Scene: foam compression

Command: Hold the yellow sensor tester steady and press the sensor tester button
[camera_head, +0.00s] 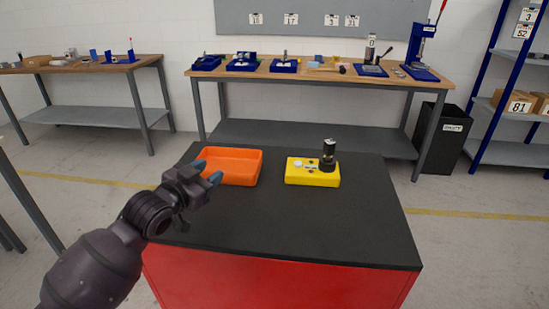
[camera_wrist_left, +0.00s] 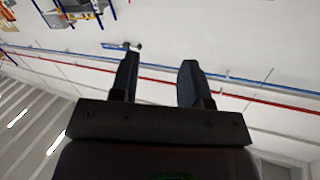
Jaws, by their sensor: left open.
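The yellow sensor tester (camera_head: 299,179) lies on the black top of the red cabinet, right of the orange tray. A black cylindrical part (camera_head: 328,152) stands upright on its right side. Small light and dark details show on its top face, but I cannot tell which is the button. My left gripper (camera_head: 209,172) is open and empty in front of the orange tray's left part, well left of the tester. In the left wrist view the two fingers (camera_wrist_left: 157,82) are apart with nothing between them. My right gripper is not in view.
The orange tray (camera_head: 254,168) looks empty and stands left of the tester. The black cabinet top (camera_head: 310,225) is clear in front of both. A workbench (camera_head: 300,74) with blue fixtures stands behind. A black bin (camera_head: 443,138) and a shelf (camera_head: 512,153) are at right.

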